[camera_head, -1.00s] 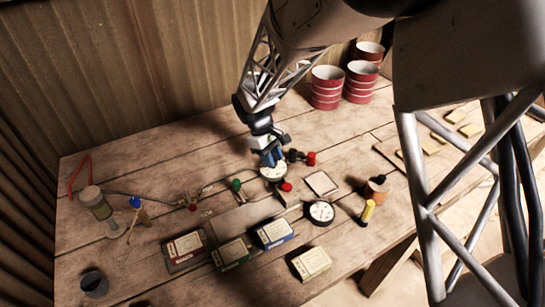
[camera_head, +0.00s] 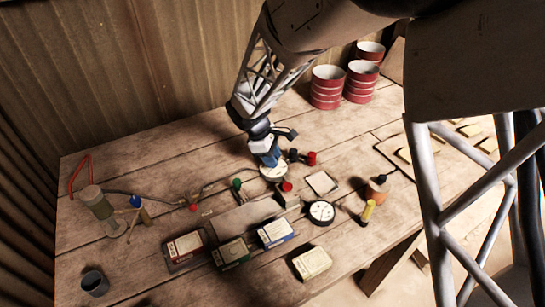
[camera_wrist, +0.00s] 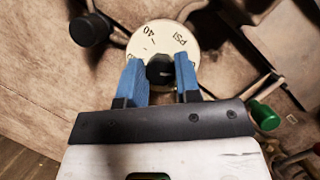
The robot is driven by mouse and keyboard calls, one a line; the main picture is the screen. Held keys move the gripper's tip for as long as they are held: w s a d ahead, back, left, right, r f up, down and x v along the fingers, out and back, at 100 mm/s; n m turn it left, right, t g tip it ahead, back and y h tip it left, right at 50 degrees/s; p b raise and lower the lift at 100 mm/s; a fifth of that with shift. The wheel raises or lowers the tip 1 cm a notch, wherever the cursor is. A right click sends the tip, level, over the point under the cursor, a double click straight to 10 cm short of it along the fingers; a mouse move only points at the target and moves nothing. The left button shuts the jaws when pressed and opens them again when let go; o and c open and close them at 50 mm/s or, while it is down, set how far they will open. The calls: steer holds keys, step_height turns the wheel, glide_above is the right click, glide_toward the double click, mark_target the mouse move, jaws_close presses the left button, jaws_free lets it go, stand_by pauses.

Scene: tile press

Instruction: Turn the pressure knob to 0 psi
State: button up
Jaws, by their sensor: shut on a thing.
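The pressure dial (camera_wrist: 160,38) is a round cream disc marked "PSI" and "40" in the wrist view. In the head view the dial (camera_head: 273,171) shows as a pale disc under my gripper. A black knob (camera_wrist: 159,68) sits at the dial's middle. My gripper (camera_wrist: 160,72) has its two blue fingers on either side of the knob and is shut on it. In the head view my gripper (camera_head: 270,160) points down at the dial. The fingers and knob hide the lower part of the dial, and I cannot tell what the knob points to.
A black knob (camera_wrist: 90,29) and a green knob (camera_wrist: 264,115) stand close to the dial. In the head view a red knob (camera_head: 287,187) is just in front, and a black-rimmed gauge (camera_head: 320,212) lies to the right. Boxes (camera_head: 276,232) lie in front.

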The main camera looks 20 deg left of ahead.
steer(key=o, duration=0.9)
steer(key=v, duration=0.7)
steer(key=shift+a+r, duration=0.2)
steer(key=shift+r, duration=0.15)
steer(key=shift+d, duration=0.1)
